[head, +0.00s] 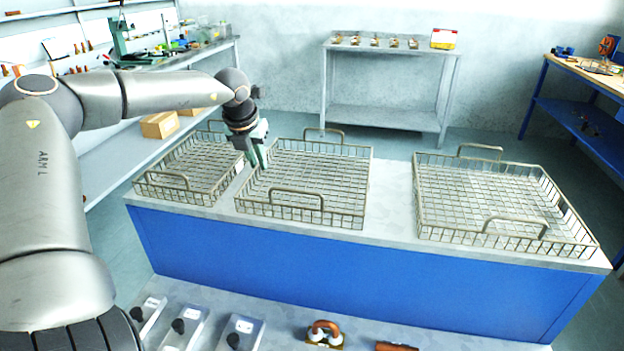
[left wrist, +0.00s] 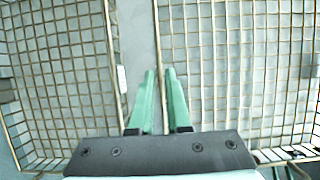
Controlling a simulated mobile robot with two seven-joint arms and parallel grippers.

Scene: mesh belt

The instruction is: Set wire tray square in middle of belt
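Three wire trays lie on a grey-topped blue block: a left tray (head: 195,168), a middle tray (head: 315,180) and a right tray (head: 500,195). Each has raised wire handles front and back. My left gripper (head: 258,160) points down at the left side of the middle tray. In the left wrist view, its green fingers (left wrist: 160,73) stand a narrow gap apart, one each side of the tray's rim wire (left wrist: 159,40); grey surface shows between wire and left finger. The left tray (left wrist: 60,70) lies just beside. My right gripper is out of view.
A clear strip of grey top (head: 393,190) separates the middle and right trays; the gap between left and middle trays is narrow. A front ledge (head: 285,310) holds several small items. A grey table (head: 390,115) stands behind, and a blue workbench (head: 570,110) at right.

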